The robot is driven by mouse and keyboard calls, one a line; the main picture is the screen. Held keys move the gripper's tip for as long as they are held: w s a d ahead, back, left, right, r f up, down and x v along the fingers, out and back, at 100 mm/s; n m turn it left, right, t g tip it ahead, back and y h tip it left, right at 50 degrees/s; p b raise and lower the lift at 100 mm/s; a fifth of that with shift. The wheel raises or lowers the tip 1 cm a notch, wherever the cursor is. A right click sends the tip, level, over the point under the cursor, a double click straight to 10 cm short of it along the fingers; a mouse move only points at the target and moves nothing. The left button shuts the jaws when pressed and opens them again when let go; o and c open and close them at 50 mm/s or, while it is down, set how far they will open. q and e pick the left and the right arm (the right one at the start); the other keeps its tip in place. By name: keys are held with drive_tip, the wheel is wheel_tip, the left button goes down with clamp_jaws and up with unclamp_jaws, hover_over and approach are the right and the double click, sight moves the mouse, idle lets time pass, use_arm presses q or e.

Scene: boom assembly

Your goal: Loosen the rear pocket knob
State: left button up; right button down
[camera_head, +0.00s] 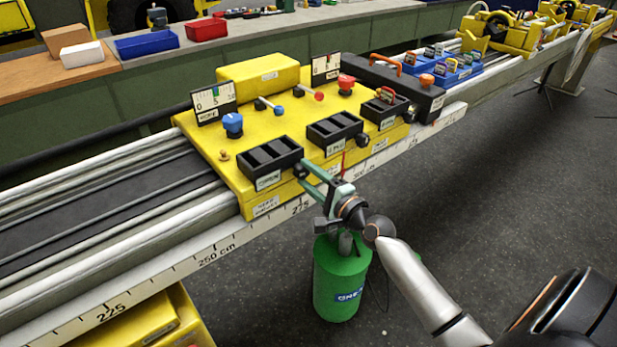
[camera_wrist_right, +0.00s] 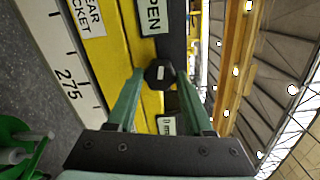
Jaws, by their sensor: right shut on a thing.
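The rear pocket knob (camera_wrist_right: 160,73) is a small black knob on the front of the yellow carriage (camera_head: 206,150), at the right end of the rear black pocket (camera_head: 256,158). In the right wrist view it sits between the green fingertips of my right gripper (camera_wrist_right: 160,80), which is shut on it. In the head view my right gripper (camera_head: 303,172) reaches up to the knob from the front, and its fingers partly hide it. A "REAR POCKET" label (camera_head: 266,206) is on the yellow face below. My left gripper is not in view.
A second black knob (camera_head: 362,140) sits by the middle pocket (camera_head: 334,126). A blue knob (camera_head: 232,125) and a red knob (camera_head: 346,84) stand on the carriage top. A green cylinder (camera_head: 338,290) stands below my right gripper.

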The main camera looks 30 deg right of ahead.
drive_tip(key=n, duration=0.3)
drive_tip(key=shift+n, duration=0.4)
drive_tip(key=n+p, duration=0.1)
drive_tip(key=n, duration=0.2)
drive_tip(key=shift+n, duration=0.3)
drive_tip(key=n+p, duration=0.1)
drive_tip(key=n, duration=0.3)
drive_tip(key=shift+r+n+p, duration=0.1)
drive_tip(key=shift+n+p, duration=0.2)
drive_tip(key=shift+p, duration=0.05)
drive_tip(key=shift+n+p, duration=0.85)
drive_tip(key=shift+n, duration=1.35)
drive_tip(key=shift+c, duration=1.4)
unclamp_jaws()
drive_tip(key=shift+s, duration=0.15)
drive_tip(key=s+d, duration=0.1)
drive_tip(key=s, duration=1.1)
drive_tip(key=shift+s, duration=0.15)
